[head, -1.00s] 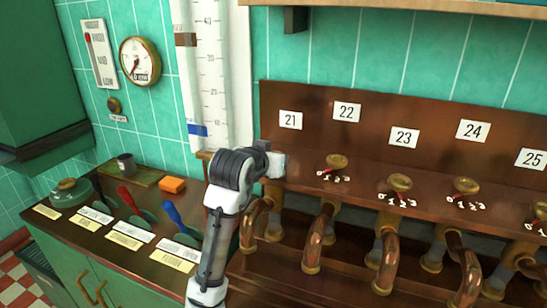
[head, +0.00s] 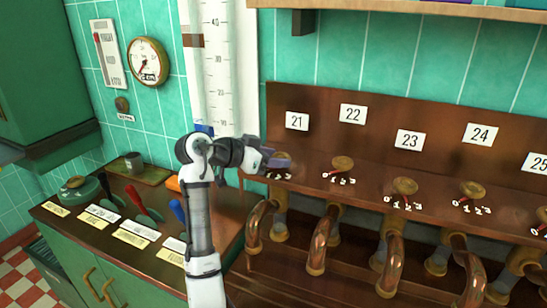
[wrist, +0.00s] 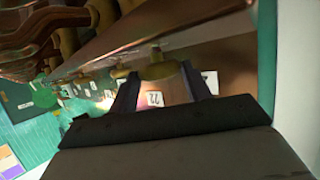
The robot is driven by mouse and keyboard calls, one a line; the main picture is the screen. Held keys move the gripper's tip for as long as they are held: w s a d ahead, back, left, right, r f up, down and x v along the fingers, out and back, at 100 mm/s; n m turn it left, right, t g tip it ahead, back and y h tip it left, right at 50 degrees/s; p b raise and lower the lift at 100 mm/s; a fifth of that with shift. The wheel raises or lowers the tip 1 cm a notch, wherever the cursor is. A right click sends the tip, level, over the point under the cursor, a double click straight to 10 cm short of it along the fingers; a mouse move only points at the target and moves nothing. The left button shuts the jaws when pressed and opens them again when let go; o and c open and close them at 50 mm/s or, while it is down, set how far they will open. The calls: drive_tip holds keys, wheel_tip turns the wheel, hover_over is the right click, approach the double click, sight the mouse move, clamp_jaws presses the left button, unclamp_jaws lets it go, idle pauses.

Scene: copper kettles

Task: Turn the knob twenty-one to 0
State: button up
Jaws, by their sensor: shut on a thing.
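Knob twenty-one (head: 284,160) is a round brass knob on the wooden shelf below the white label 21 (head: 297,121). My gripper (head: 270,159) reaches it from the left in the head view and is shut on it. Its dial figures (head: 281,176) show only in part, and I cannot read where its pointer stands.
Knobs twenty-two (head: 342,163), twenty-three (head: 405,186) and twenty-four (head: 473,189) stand in a row to the right. Copper pipes (head: 322,240) bend down below the shelf.

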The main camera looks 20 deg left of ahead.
idle(0.4)
drive_tip(key=o, duration=1)
drive_tip(key=b+v, duration=0.4)
drive_tip(key=v, duration=1)
drive_tip(key=shift+w, duration=0.1)
